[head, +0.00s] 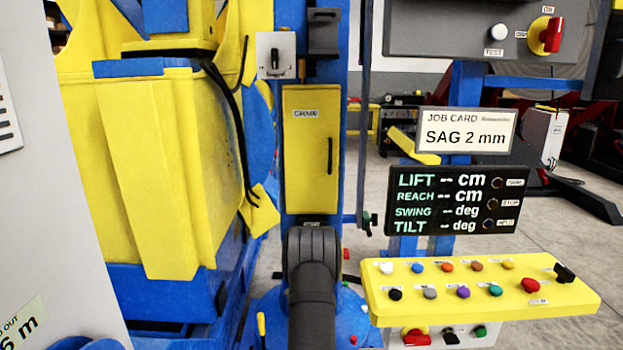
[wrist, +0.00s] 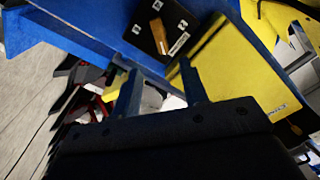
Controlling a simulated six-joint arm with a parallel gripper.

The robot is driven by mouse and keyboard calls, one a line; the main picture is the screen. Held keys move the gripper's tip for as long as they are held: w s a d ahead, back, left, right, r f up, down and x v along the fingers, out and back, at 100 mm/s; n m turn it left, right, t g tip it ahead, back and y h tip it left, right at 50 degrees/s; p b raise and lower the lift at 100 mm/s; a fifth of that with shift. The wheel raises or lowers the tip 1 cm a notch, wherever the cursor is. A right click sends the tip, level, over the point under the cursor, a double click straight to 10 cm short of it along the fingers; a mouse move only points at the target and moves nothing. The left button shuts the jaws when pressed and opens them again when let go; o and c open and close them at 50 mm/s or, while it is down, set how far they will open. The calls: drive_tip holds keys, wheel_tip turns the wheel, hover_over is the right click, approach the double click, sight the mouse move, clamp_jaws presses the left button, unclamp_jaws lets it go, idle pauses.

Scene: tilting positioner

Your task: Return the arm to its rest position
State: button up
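My arm (head: 312,300) shows in the head view as a dark, rounded link rising from the bottom centre in front of the blue column. My gripper is not discernible in the head view. In the wrist view my gripper (wrist: 160,82) has its two fingers spread apart, with nothing seen held between them. Past the fingertips, a black plate with a tan lever (wrist: 158,36) sits on blue structure. A yellow panel (wrist: 245,75) lies to the right of the fingers. I cannot tell whether the fingers touch anything.
A yellow cabinet door labelled CHAIN (head: 311,150) is behind my arm. A yellow button console (head: 470,285) stands at right, below a black readout (head: 455,200) and a job card reading SAG 2 mm (head: 466,130). The large yellow and blue machine (head: 150,170) fills the left. Grey floor is open at far right.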

drive_tip(key=w, duration=1.3)
drive_tip(key=shift+w, duration=0.25)
drive_tip(key=shift+n, duration=0.3)
drive_tip(key=s, duration=1.6)
drive_tip(key=shift+s, duration=0.4)
drive_tip(key=shift+o, duration=0.4)
